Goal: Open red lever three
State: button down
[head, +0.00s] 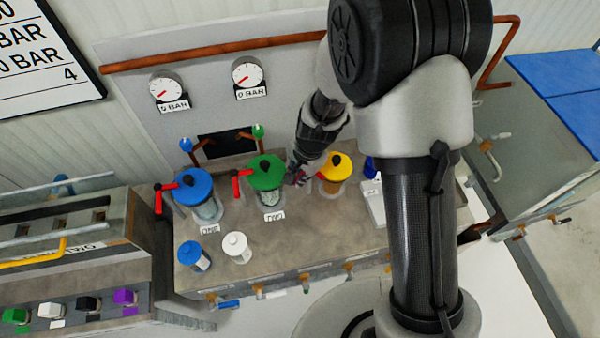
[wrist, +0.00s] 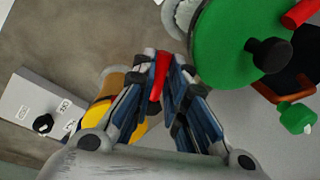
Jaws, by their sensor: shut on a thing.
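The red lever at the yellow-lidded pump shows in the wrist view (wrist: 160,74) as a short red bar between my fingertips. My gripper (wrist: 164,62) is shut on it. In the head view my gripper (head: 297,178) is just left of the yellow lid (head: 336,167), and the lever is mostly hidden by the fingers. In the wrist view the yellow pump (wrist: 101,110) is partly hidden behind my fingers. Two other red levers stand by the blue-lidded pump (head: 160,196) and the green-lidded pump (head: 237,184).
The green lid (head: 267,171) is close to the left of my gripper; in the wrist view it fills the upper right (wrist: 225,45). The blue lid (head: 193,186) is farther left. A blue-topped jar (head: 196,257) and a white jar (head: 236,248) stand in front.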

jog(key=c, duration=1.6)
grip_release()
notch_tip(320, 180, up, 8)
jog(key=s+d, duration=0.1)
jog(key=shift+d, duration=0.15)
jog(key=s+d+r+n+t+b, duration=0.1)
jog(key=s+d+r+n, duration=0.1)
jog(key=s+d+r, duration=0.3)
jog(key=s+d+r+n+t+b, duration=0.1)
jog(key=s+d+r+n, duration=0.15)
jog(key=r, duration=0.55)
jog(key=s+d+r+n+t+h+b, duration=0.1)
jog(key=s+d+r+n, duration=0.2)
jog(key=s+d, duration=0.5)
jog(key=s+r, duration=0.1)
jog(key=s, duration=0.3)
jog(key=shift+h, duration=0.3)
